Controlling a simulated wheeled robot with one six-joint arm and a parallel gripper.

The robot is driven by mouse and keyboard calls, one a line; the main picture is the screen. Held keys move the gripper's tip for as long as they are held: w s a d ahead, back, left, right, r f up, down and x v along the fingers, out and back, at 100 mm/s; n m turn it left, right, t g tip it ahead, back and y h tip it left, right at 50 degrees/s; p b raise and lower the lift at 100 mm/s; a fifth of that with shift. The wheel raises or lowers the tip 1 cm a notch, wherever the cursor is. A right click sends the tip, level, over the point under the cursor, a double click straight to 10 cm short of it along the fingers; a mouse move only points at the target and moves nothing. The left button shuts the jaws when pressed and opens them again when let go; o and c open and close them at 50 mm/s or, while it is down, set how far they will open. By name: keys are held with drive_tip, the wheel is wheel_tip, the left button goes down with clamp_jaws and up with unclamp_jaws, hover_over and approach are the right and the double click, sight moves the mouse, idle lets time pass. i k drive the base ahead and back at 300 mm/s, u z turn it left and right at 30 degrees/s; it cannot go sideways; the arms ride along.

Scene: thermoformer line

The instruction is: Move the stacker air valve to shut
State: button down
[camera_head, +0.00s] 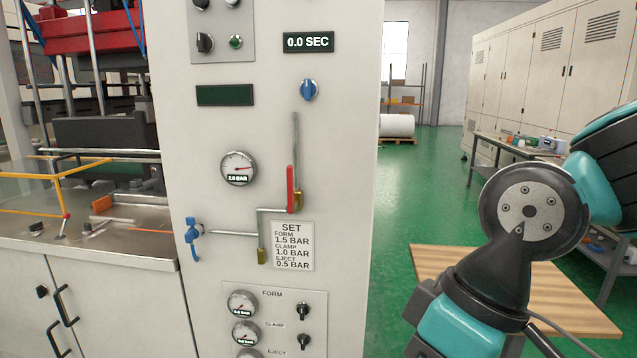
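A light grey machine panel (340,150) carries air pipework with two hand valves. A red lever (290,188) stands upright beside a brass fitting (298,202) on the vertical pipe (295,140). A blue valve handle (193,238) sits at the left end of the horizontal pipe (232,233). No label naming the stacker air valve is readable, so I cannot tell which of the two it is. A round pressure gauge (238,168) is above the pipes. My arm is at the right, apart from the panel; my gripper is out of view.
A "SET" label (293,246) is beside the pipes. Smaller gauges (242,304) and black knobs (303,311) are below; a blue knob (309,90) is above. A steel machine bed (110,240) is at left. Green floor (425,185) lies open right of the panel.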

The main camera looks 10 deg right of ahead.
sight(292, 207)
drive_tip(key=z, duration=0.4)
drive_tip(key=k, duration=0.85)
drive_tip(key=u, duration=0.35)
drive_tip(key=i, duration=0.55)
drive_tip(key=u, duration=0.85)
drive_tip(key=i, duration=0.95)
drive_tip(key=z, duration=0.3)
